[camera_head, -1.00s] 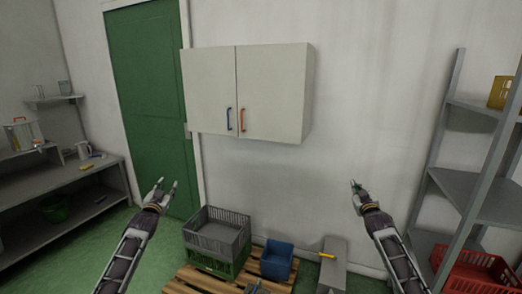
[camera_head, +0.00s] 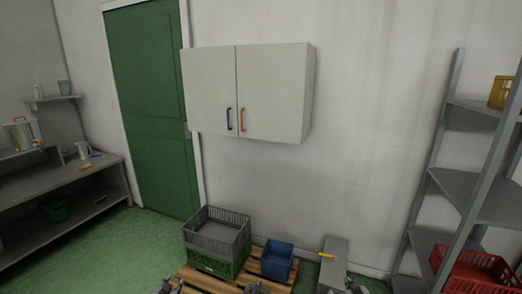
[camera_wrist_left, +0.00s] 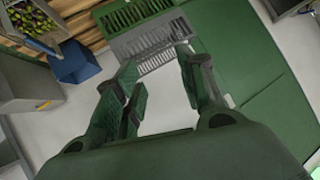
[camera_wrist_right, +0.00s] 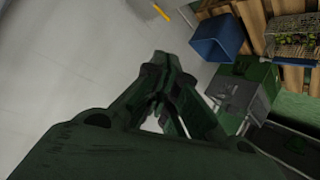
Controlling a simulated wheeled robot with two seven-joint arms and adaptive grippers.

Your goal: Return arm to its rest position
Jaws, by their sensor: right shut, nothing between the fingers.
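My left gripper (camera_head: 171,287) shows only as a sliver at the bottom edge of the head view. In the left wrist view its two fingers (camera_wrist_left: 158,65) stand apart with nothing between them. My right gripper (camera_head: 356,288) also sits low at the bottom edge of the head view, right of the pallet. In the right wrist view its fingers (camera_wrist_right: 160,62) are together and empty. Most of both arms is out of the head view.
A white wall cabinet (camera_head: 275,90) with shut doors hangs ahead. Below it, a grey crate (camera_head: 238,225) is stacked on a green crate (camera_head: 208,266), beside a blue bin (camera_head: 277,262) on a pallet (camera_head: 207,283). A rack (camera_head: 470,190) stands right, a bench (camera_head: 55,180) left.

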